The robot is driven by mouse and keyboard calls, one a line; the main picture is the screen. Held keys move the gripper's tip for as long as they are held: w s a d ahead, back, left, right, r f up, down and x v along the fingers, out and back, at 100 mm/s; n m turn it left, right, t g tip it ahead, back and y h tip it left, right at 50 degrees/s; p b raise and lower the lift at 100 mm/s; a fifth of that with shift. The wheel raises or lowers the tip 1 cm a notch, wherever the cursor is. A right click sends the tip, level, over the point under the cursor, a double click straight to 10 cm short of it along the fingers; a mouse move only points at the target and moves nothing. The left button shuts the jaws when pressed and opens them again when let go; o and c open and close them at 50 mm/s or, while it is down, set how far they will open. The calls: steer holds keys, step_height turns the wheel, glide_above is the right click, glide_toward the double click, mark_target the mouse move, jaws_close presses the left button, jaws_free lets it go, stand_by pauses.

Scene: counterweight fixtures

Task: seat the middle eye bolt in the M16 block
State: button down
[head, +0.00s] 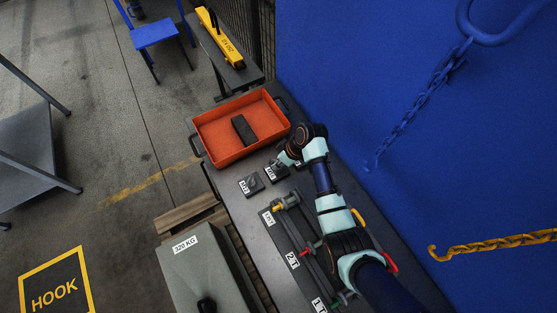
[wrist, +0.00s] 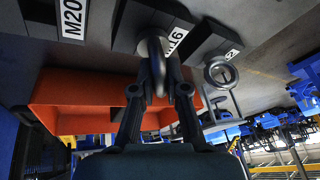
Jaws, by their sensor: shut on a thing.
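In the wrist view, my gripper (wrist: 161,75) is shut on a grey metal eye bolt (wrist: 156,62), whose ring shows nearly edge-on between the fingers. It is at the M16 block (wrist: 128,28), a dark block with a white label partly hidden by the bolt. The bolt's lower end meets the block's face in this view; I cannot tell how deep it sits. In the head view, my gripper (head: 284,160) is over the M16 block (head: 278,174), and the eye bolt is too small and covered to make out.
Another eye bolt's ring (wrist: 220,72) shows beside a labelled block (wrist: 213,42). An orange tray (head: 207,130) holding a dark block (head: 243,130) stands just behind. A rack (head: 290,235) of coloured-ended pieces lies nearer.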

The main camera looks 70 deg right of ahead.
steer(key=c, duration=1.1)
jaws_free()
steer(key=a+v, duration=0.1)
steer(key=v, duration=1.1)
steer(key=shift+d, duration=0.45)
steer(key=shift+w, duration=0.1)
